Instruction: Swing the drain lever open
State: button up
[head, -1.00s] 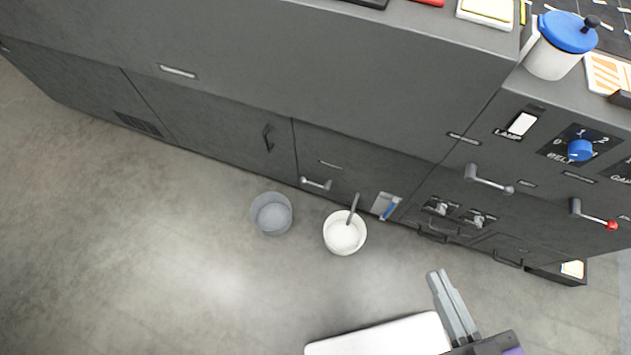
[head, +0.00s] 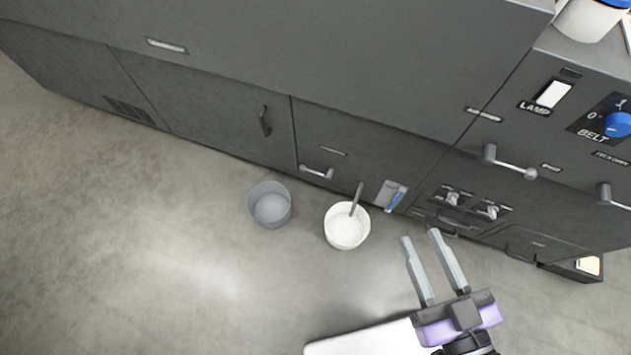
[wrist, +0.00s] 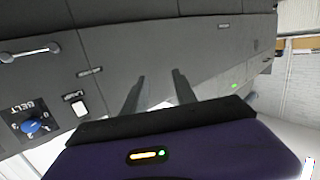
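Several levers show, and I cannot read which label says drain. A small grey lever (head: 316,172) sits low on the dark cabinet, above the buckets. A larger grey lever (head: 510,165) with a round end sits higher, left of the belt knob. A grey lever also shows at the upper left of the wrist view (wrist: 30,53). Another lever (head: 611,196) is cut off at the right edge. My gripper (head: 420,235) is open and empty, over the floor in front of the cabinet, apart from every lever. In the wrist view my gripper (wrist: 158,75) points at the cabinet front.
A grey bucket (head: 270,190) and a white bucket (head: 346,241) with a stick in it stand on the floor by the cabinet. A blue-handled tool (head: 395,200), small taps (head: 453,197), a lamp switch (head: 553,94) and a blue belt knob (head: 618,124) are nearby. Floor at left is clear.

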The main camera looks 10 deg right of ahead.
jog(key=w+a+f+m+y+b, duration=0.15)
jog(key=w+f+m+b, duration=0.65)
jog(key=f, duration=0.9)
jog(key=w+a+f+m+b, duration=0.35)
jog(key=w+f+b, duration=0.65)
jog(key=w+f, duration=0.55)
jog(key=w+a+f+m+y+b, duration=0.15)
jog(key=w+f+m+b, duration=0.6)
jog(key=f, duration=1.15)
jog(key=w+a+n+b, duration=0.1)
jog(key=w+b, duration=0.4)
jog(key=w, duration=0.4)
jog(key=shift+w+a+f, duration=0.15)
jog(key=shift+a+f, duration=0.2)
jog(key=shift+f, duration=0.1)
grip_shut()
